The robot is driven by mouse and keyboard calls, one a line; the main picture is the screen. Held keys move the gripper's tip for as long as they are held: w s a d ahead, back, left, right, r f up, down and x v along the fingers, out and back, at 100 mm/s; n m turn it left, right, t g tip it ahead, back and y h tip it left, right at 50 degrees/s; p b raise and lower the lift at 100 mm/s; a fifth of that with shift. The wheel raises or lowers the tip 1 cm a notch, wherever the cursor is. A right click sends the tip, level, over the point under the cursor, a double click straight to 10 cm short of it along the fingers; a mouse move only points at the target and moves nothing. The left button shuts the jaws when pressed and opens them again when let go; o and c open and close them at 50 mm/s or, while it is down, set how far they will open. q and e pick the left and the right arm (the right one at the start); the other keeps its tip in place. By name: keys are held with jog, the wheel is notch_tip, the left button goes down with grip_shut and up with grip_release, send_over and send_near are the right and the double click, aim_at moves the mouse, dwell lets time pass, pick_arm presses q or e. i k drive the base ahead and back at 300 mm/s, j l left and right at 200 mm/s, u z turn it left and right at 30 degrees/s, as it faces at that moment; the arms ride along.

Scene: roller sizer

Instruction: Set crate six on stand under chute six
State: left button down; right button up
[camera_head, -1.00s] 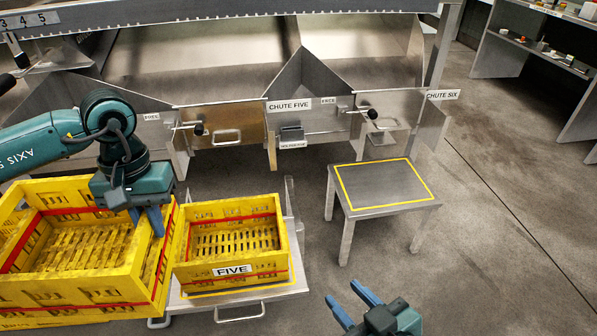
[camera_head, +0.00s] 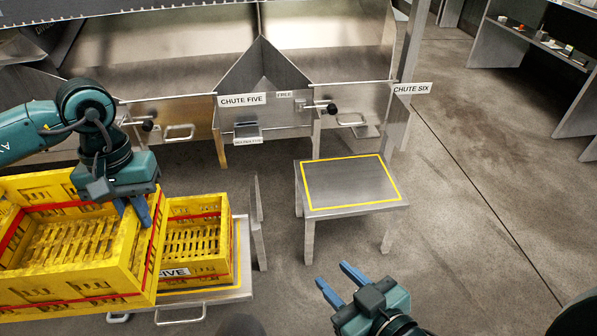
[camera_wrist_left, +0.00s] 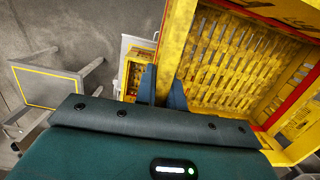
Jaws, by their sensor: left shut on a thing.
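My left gripper (camera_head: 136,216) is shut on the right wall of a large yellow crate (camera_head: 88,290) with a red stripe. No number shows on this crate. The left wrist view shows the fingers (camera_wrist_left: 161,88) on either side of its wall (camera_wrist_left: 168,50). The grey stand (camera_head: 345,182), its empty top outlined in yellow, is right of the held crate; it also shows in the left wrist view (camera_wrist_left: 50,88). The chute six sign (camera_head: 412,88) is above and behind the stand. My right gripper (camera_head: 334,276) is open and empty, in front of the stand.
Crate five (camera_head: 212,268) sits on a low grey stand (camera_head: 243,285) right of the held crate, partly hidden by it. The chute five sign (camera_head: 242,99) is behind. Grey shelving (camera_head: 510,60) stands at the far right. Floor right of the empty stand is clear.

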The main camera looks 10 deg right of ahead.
aim_at(348, 180)
jog(key=l+u, duration=0.15)
jog(key=l, duration=0.8)
jog(key=l+u, duration=0.15)
jog(key=l, duration=0.85)
jog(key=l+u, duration=0.15)
jog(key=l, duration=0.85)
jog(key=l+u, duration=0.2)
jog(key=l, duration=0.75)
jog(key=i+j, duration=0.15)
jog(key=i, duration=0.65)
jog(key=i+j, duration=0.15)
